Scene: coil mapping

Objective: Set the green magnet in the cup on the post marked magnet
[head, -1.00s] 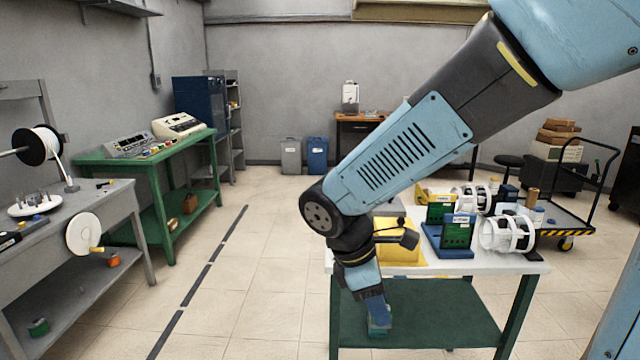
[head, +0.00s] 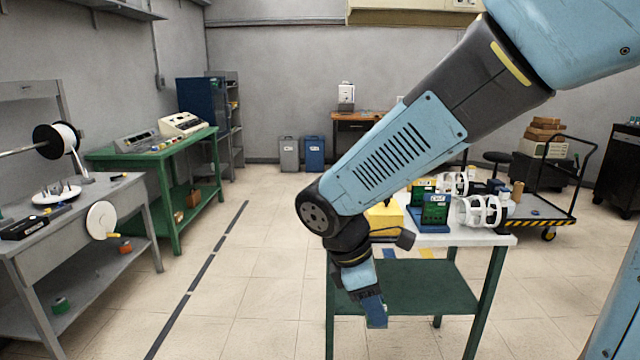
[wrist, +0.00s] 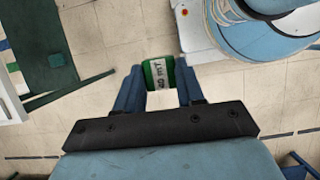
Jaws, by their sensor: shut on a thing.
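My gripper (head: 375,318) hangs low, pointing down, in front of the white-topped table's lower shelf. In the wrist view, its two blue fingers (wrist: 158,95) are shut on the green magnet (wrist: 150,72), a green block with a white "40 mT" label. A pale part shows below the label. The fingers largely hide the magnet in the head view. I cannot make out a cup or a post marked magnet in either view.
The white-topped table (head: 470,240) bears green boards (head: 435,210), white coil frames (head: 480,211) and a yellow block (head: 384,220). A grey bench (head: 130,195) and a green bench (head: 205,140) stand at left. Open tiled floor lies between.

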